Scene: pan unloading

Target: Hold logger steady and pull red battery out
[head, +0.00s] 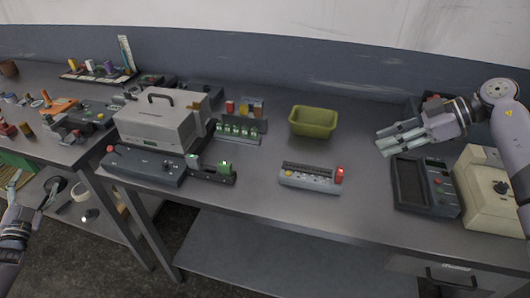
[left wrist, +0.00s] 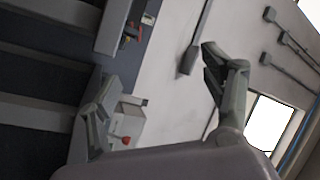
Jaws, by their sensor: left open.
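The logger, a small light-grey box (head: 310,180) with a dark slotted top and a yellow button, sits on the middle of the bench near its front edge. The red battery (head: 339,174) stands upright at its right end. My left gripper (head: 38,192) is low at the far left, in front of the bench and far from the logger. In the left wrist view its two fingers (left wrist: 155,102) are spread with nothing between them. My right gripper (head: 398,140) hangs above the bench, right of the logger and apart from it; its fingers look parted and empty.
A green-yellow bin (head: 314,122) stands behind the logger. A grey case (head: 160,121) and a dark long device (head: 150,169) lie to the left. A dark meter (head: 425,185) and a cream box (head: 490,190) stand to the right. The bench around the logger is clear.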

